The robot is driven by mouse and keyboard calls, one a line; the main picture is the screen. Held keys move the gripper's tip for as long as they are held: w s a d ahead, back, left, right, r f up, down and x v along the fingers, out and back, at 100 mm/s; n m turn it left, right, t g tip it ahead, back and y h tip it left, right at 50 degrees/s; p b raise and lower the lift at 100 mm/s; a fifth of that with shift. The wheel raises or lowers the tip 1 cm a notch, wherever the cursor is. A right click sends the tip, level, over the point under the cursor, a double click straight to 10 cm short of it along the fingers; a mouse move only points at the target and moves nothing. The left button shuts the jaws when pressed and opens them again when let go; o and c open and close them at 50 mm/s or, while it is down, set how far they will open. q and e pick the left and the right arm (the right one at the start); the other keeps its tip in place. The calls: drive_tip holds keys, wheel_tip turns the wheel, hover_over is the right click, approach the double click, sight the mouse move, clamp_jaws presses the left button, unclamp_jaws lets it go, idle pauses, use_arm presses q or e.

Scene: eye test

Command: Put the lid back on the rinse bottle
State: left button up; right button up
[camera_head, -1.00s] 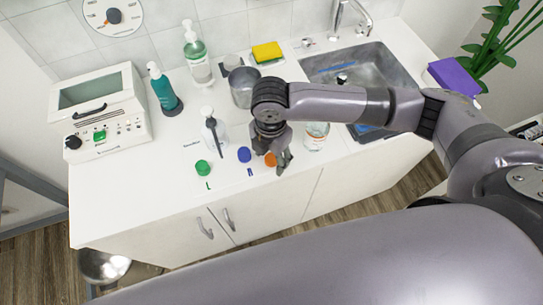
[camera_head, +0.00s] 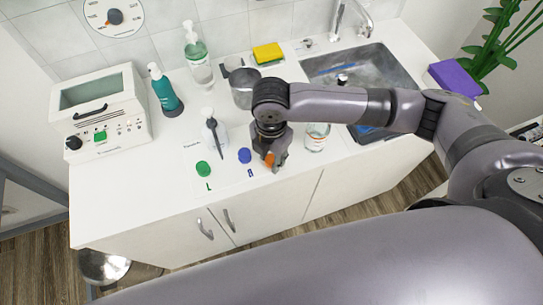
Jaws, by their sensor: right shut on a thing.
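An orange lid (camera_head: 269,160) is between the fingertips of my right gripper (camera_head: 271,163), which is shut on it at the counter's front; the fingers partly hide it. A green lid (camera_head: 203,168) and a blue lid (camera_head: 245,155) lie on the counter to its left, each with a small mark in front. A clear open-topped bottle (camera_head: 317,138) with an orange-and-white label stands just right of my right gripper, apart from it. The label is too small to read, so I cannot tell if it is the rinse bottle. My left gripper is not in view.
The white counter (camera_head: 130,200) is clear at the front left. A sink (camera_head: 385,65) is at right, a white machine (camera_head: 100,115) at left.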

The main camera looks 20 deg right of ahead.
sight(271, 160)
wheel_tip(271, 160, up, 20)
drive_tip(key=b, duration=0.1)
drive_tip(key=shift+f, duration=0.1)
idle(0.5)
drive_tip(key=s+d+f+m, duration=0.1)
drive_tip(key=d+m, duration=0.3)
drive_tip(key=m, duration=0.8)
drive_tip(key=s+d+f+m, duration=0.1)
drive_tip(key=d+f+m, duration=0.2)
drive_tip(key=m, duration=0.9)
drive_tip(key=shift+s+d+f+m, duration=0.15)
drive_tip(key=shift+d+f+m, duration=0.25)
drive_tip(key=shift+f, duration=0.45)
